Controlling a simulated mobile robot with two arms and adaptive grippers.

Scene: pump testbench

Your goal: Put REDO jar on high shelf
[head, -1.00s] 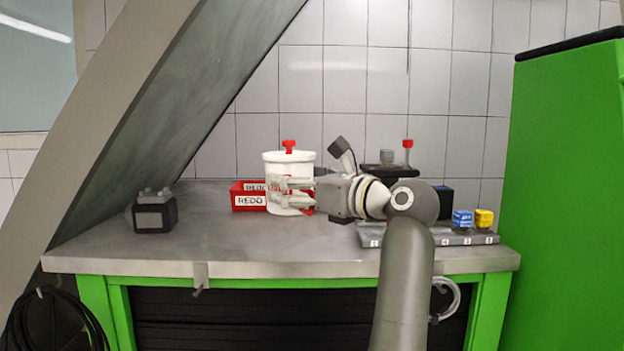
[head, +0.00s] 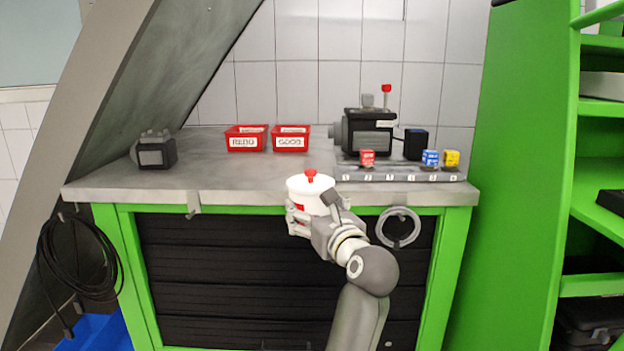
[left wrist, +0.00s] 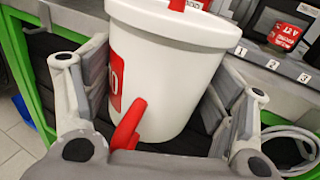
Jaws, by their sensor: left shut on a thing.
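The REDO jar (head: 310,195) is white with a lid and a red knob. My left gripper (head: 300,218) is shut on it and holds it roughly upright in front of the bench's front edge. In the left wrist view the jar (left wrist: 175,60) sits between both fingers of the gripper (left wrist: 162,92). Part of its red label shows at the left, and a red lever-like part shows in front. The green shelf unit (head: 575,150) stands at the far right, with several levels; its top is cut off by the picture. My right gripper is not in view.
The grey bench (head: 230,180) carries a red REDO bin (head: 243,143), a red GOOD bin (head: 290,142), a pump (head: 368,132), a numbered strip (head: 400,176) with coloured blocks, and a dark device (head: 154,152). A green panel (head: 500,190) stands between bench and shelves.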

